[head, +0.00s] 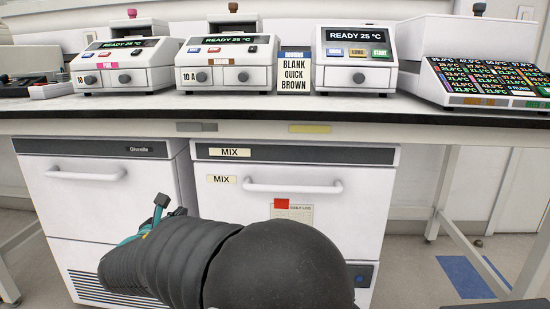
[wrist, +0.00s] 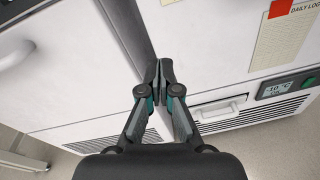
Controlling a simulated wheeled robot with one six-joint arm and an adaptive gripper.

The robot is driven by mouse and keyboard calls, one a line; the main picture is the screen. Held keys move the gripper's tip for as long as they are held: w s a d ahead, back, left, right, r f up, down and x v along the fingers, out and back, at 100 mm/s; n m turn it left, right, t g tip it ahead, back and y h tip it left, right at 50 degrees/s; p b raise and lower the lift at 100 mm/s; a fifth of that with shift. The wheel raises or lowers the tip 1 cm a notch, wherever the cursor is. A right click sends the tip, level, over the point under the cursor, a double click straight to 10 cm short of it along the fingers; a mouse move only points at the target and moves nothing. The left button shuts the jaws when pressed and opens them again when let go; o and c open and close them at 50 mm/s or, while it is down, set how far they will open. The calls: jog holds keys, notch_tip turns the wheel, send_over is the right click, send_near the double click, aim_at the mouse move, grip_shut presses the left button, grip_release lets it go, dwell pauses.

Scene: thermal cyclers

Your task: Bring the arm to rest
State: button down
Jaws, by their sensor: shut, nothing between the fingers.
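My gripper (wrist: 159,70) shows in the wrist view with its two dark fingertips together and nothing between them. It points down in front of the gap between two white under-bench units. In the head view my black arm crosses the lower middle, in front of the cabinet marked MIX (head: 300,220). The gripper itself is mostly hidden there behind the arm; a teal and dark part shows at the arm's left end.
The bench (head: 400,113) carries several white thermal cyclers, including one reading READY 25 °C (head: 354,58), and a sign, BLANK QUICK BROWN (head: 295,72). A colourful temperature display (head: 490,80) stands at right. A left white unit (head: 95,200) is under the bench. Floor at right looks open.

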jog(key=s+d+f+m+g+h, duration=0.1)
jog(key=s+d+f+m+g, duration=0.25)
jog(key=f, duration=0.25)
jog(key=s+d+f+m+g+h+p, duration=0.1)
jog(key=s+d+m+g, duration=0.4)
jog(key=d, duration=0.5)
jog(key=s+d+f+m+g+h+p, duration=0.1)
jog(key=s+d+f+m+g, duration=0.1)
jog(key=s+d+m, duration=0.5)
jog(key=s+d+r+m+y+p, duration=0.1)
jog(key=s+d+r+m+y, duration=0.1)
jog(key=s+d+r+m, duration=0.3)
jog(key=s+d+r+m+y+p, duration=0.2)
jog(key=s+d+r+m, duration=0.3)
jog(key=d, duration=1.1)
jog(key=shift+s+d+m+p, duration=0.3)
jog(key=shift+s+m, duration=1.5)
jog(key=shift+m, duration=1.55)
jog(key=shift+r+g, duration=0.1)
jog(key=shift+g, duration=0.15)
